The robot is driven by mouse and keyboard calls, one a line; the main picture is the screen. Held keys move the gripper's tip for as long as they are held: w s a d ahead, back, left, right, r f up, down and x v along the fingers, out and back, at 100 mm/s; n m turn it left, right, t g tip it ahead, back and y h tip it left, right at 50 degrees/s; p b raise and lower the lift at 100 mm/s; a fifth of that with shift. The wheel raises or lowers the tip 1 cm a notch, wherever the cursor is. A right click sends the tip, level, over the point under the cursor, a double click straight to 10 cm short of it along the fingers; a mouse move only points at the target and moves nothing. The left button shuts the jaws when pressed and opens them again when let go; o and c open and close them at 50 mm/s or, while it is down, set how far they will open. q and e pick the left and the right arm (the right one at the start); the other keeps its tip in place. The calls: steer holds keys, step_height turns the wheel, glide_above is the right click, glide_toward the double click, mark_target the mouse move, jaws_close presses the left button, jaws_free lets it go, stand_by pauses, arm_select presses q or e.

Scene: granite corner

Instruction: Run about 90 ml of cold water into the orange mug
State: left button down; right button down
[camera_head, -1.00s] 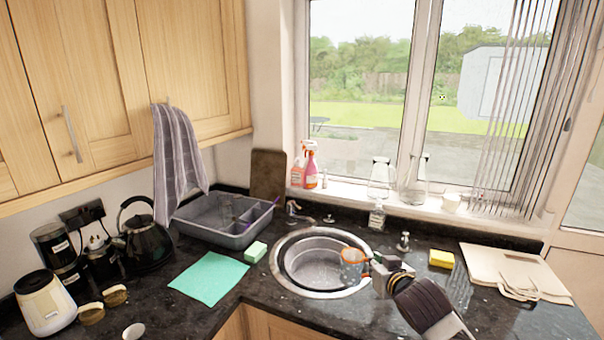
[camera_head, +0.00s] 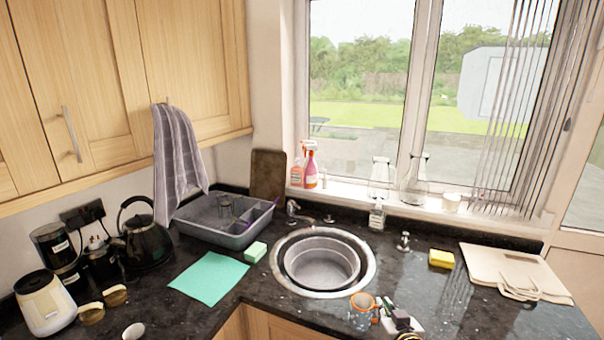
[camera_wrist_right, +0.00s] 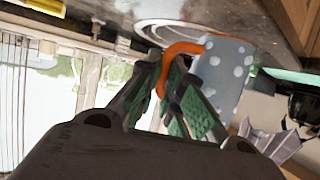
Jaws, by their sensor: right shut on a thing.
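The orange mug shows a blue-grey body with white dots and an orange rim and handle. In the head view the mug (camera_head: 361,312) is in front of the sink's lower right edge, over the dark counter. I cannot tell whether its base touches the counter. In the wrist view the mug (camera_wrist_right: 224,72) is large, just beyond the fingers. My right gripper (camera_head: 384,311) is at the mug's right side. In the wrist view the right gripper (camera_wrist_right: 166,82) is shut on the orange handle. The round sink basin (camera_head: 320,262) looks empty. A small tap (camera_head: 292,207) stands behind it. My left gripper is not in view.
A grey dish rack (camera_head: 225,235) stands behind left of the sink, with a green sponge (camera_head: 256,251) and green cloth (camera_head: 210,279) nearby. A yellow sponge (camera_head: 441,258) and a pale board (camera_head: 515,272) lie to the right. A metal dispenser-like fitting (camera_head: 403,241) stands right of the sink.

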steer(key=s+f, duration=0.6)
steer(key=f, duration=0.2)
steer(key=shift+a, duration=0.15)
steer(key=shift+f, duration=0.1)
steer(key=shift+w, duration=0.1)
stand_by(1.3)
